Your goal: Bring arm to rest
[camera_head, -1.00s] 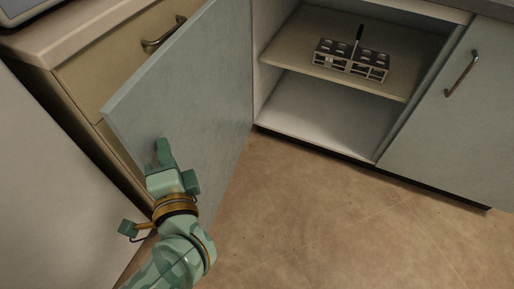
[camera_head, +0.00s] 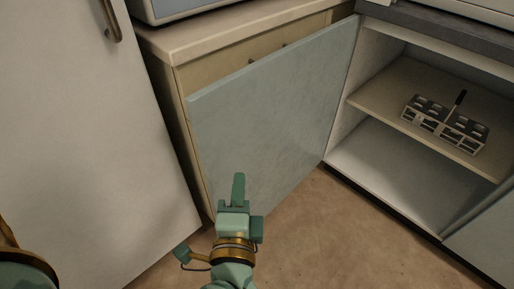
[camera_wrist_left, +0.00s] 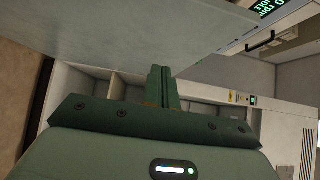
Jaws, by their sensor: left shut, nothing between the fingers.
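My left gripper (camera_head: 238,188) is in front of the open pale blue-grey cabinet door (camera_head: 275,110), near its lower part. Its fingers are together and hold nothing. In the left wrist view, the shut fingers (camera_wrist_left: 161,85) point away from the camera, with a pale panel above them. I cannot tell whether the gripper touches the door. A piece of my own body shows at the lower left edge of the head view. My right gripper is not in view.
The open cabinet (camera_head: 400,165) holds a tube rack (camera_head: 445,124) on its shelf (camera_head: 375,101), with one dark upright item in it. A white cabinet (camera_head: 75,150) with a handle stands at left. A beige counter (camera_head: 235,32) is behind the door. Brown floor (camera_head: 330,235) lies clear in front.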

